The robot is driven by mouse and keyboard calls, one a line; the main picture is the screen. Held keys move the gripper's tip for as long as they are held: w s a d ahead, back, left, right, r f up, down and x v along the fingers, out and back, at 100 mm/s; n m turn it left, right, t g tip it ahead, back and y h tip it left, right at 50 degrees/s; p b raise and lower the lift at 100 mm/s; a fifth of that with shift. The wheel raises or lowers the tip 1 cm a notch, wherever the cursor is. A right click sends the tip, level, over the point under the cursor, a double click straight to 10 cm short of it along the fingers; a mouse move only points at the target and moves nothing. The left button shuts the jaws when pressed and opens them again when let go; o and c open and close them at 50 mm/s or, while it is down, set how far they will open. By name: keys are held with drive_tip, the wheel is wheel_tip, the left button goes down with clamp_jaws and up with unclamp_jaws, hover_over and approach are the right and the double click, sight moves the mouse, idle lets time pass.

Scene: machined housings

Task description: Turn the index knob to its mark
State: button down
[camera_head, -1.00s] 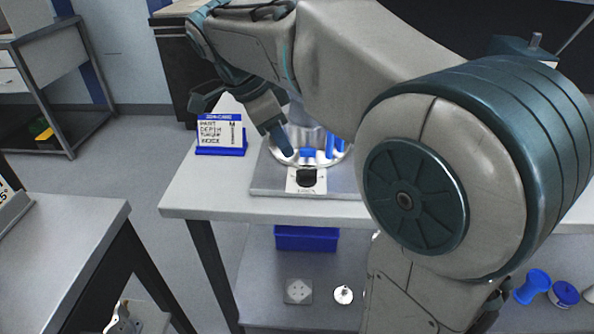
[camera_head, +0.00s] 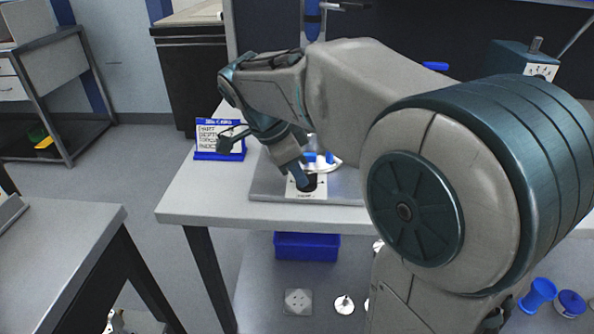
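The index knob (camera_head: 310,183) is a small black knob on a white marked plate (camera_head: 305,194), near the front of a grey base plate on the workbench. My gripper (camera_head: 301,182) points down at the knob from the upper left, in the head view. One blue-grey finger reaches the knob's left side and hides part of it. I cannot tell whether it touches the knob. The other finger's place and the gap between them are not clear. The knob's pointer and its mark are too small to read.
A shiny round part with blue pieces (camera_head: 322,162) sits just behind the knob, partly hidden by my arm. A blue-framed sign (camera_head: 219,140) stands left of the base plate (camera_head: 268,190). A blue bin (camera_head: 307,246) is on the shelf below. The bench's front left corner is clear.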

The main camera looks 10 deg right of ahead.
drive_tip(key=shift+s+n, duration=0.1)
drive_tip(key=shift+n, duration=0.3)
drive_tip(key=n+t, duration=0.1)
drive_tip(key=n, duration=0.1)
drive_tip(key=n+t+b, duration=0.1)
drive_tip(key=n, duration=0.1)
drive_tip(key=shift+s+d+y+b, duration=0.15)
drive_tip(key=shift+s+y+b, duration=0.15)
drive_tip(key=shift+s, duration=0.1)
drive_tip(key=n, duration=0.2)
drive_tip(key=n+t+y, duration=0.1)
drive_tip(key=n, duration=0.2)
drive_tip(key=shift+s+d+n+t+y, duration=0.3)
drive_tip(key=shift+d+n, duration=0.05)
drive_tip(key=shift+n, duration=0.05)
drive_tip(key=n, duration=0.2)
drive_tip(key=n+y, duration=0.1)
drive_tip(key=shift+s+d+r+n, duration=0.1)
drive_tip(key=shift+d+n, duration=0.15)
drive_tip(key=shift+n, duration=0.05)
drive_tip(key=shift+d+n+t+y+p, duration=0.15)
drive_tip(key=shift+n+y+p, duration=0.2)
drive_tip(key=shift+n, duration=0.55)
drive_tip(key=shift+d+n+t+y+p, duration=0.15)
drive_tip(key=shift+n+y, duration=0.3)
drive_tip(key=shift+n, duration=0.45)
drive_tip(key=c, duration=1.5)
unclamp_jaws()
drive_tip(key=shift+o, duration=0.2)
